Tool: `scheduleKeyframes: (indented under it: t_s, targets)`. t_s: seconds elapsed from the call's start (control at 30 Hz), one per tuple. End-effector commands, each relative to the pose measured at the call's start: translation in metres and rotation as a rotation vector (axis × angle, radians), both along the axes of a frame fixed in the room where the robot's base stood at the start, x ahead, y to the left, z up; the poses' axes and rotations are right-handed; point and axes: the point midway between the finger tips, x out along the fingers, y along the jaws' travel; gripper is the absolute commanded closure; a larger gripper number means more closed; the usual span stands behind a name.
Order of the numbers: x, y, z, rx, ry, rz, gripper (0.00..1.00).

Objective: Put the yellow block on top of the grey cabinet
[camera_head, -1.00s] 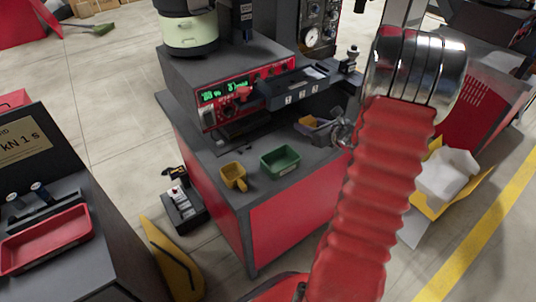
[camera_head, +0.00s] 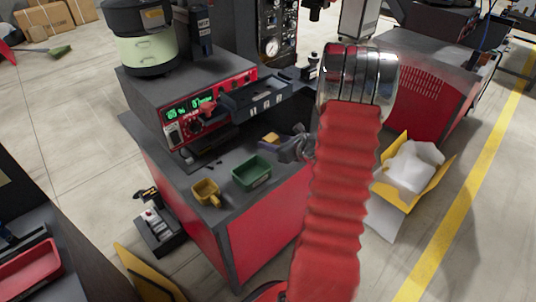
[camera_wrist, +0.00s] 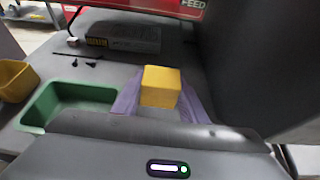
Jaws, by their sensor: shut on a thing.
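The yellow block (camera_wrist: 160,86) sits between the two purple-grey fingers of my gripper (camera_wrist: 158,98) in the wrist view. In the head view the block (camera_head: 271,138) shows as a small yellow patch beside the gripper (camera_head: 284,147), over the bench behind the green bin. My gripper is shut on the block. I cannot tell if the block touches the bench. A pale grey cabinet (camera_head: 359,22) stands at the top, right of centre, partly cut off by the picture edge. My red-sleeved arm hides part of the bench's right side.
The red bench with a dark top (camera_head: 226,215) bears a green bin (camera_head: 251,172), a yellow scoop-like bin (camera_head: 206,192) and a red-fronted controller (camera_head: 180,110). An open yellow box with white filling (camera_head: 412,165) stands right of my arm.

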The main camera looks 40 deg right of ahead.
Motion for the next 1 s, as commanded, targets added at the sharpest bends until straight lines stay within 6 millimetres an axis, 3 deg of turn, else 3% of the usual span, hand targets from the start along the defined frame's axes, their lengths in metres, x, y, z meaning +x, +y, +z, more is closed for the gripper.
scheduleKeyframes:
  t_s: [0.1, 0.47, 0.8, 1.0]
  targets:
    - [0.000, 0.000, -0.008, -0.001, -0.001, 0.000, 0.86]
    - [0.000, -0.001, -0.010, 0.000, -0.001, -0.001, 0.86]
    - [-0.001, -0.001, -0.045, 0.001, 0.000, -0.003, 0.86]
    - [-0.001, -0.001, -0.051, -0.002, -0.002, -0.002, 0.86]
